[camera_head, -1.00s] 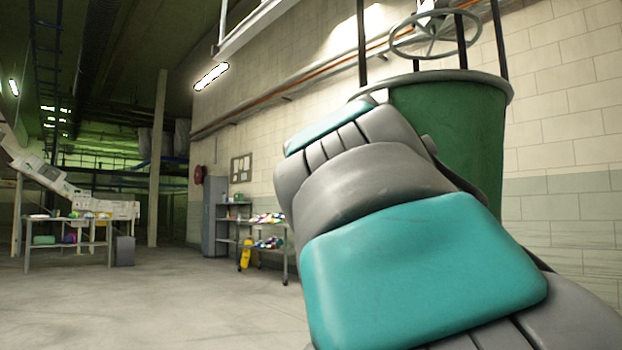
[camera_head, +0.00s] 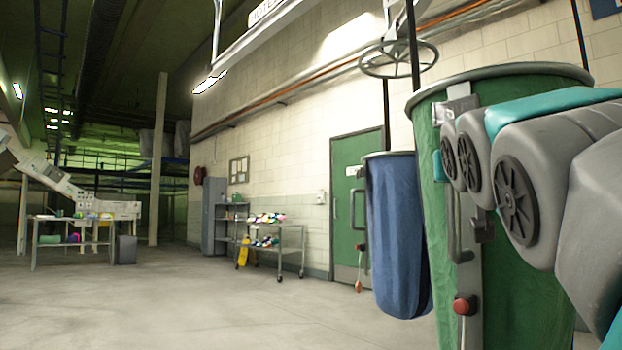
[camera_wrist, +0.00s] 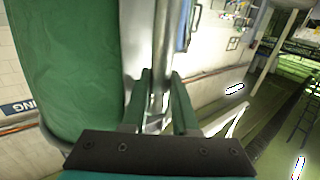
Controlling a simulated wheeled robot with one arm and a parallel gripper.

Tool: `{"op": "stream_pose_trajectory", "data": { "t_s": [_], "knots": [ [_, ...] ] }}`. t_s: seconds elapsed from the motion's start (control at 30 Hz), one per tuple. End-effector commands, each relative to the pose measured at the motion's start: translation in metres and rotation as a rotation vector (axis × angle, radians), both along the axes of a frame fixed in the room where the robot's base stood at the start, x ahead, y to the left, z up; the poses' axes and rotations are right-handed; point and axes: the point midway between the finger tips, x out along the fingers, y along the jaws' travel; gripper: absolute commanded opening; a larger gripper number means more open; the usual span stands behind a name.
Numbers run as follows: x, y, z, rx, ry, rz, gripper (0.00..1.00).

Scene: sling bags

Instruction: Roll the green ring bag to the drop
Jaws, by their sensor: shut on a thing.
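The green ring bag (camera_head: 535,300) hangs at the right of the head view, with a grey ring rim at its top. A grey metal strip with a handle and a red knob (camera_head: 464,305) runs down its side. My arm covers part of the bag. In the wrist view the green bag (camera_wrist: 70,65) fills the left side. My gripper (camera_wrist: 160,85) is shut on an upright grey metal bar beside the bag, which looks like its handle. The exact grip point is hidden in the head view.
A blue bag (camera_head: 397,235) hangs just left of the green one. A handwheel (camera_head: 398,58) and an overhead rail (camera_head: 290,35) are above. A green door (camera_head: 348,200), a shelf cart (camera_head: 280,245) and a work table (camera_head: 75,225) stand further back. The floor at left is clear.

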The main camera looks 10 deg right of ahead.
Motion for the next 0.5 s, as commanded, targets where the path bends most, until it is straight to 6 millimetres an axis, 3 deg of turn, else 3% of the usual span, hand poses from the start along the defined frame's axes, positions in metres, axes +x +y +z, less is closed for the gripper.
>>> {"op": "stream_pose_trajectory", "data": {
  "t_s": [0.5],
  "knots": [
    [-0.153,-0.102,0.001,0.004,-0.007,0.0,0.0]
  ]
}}
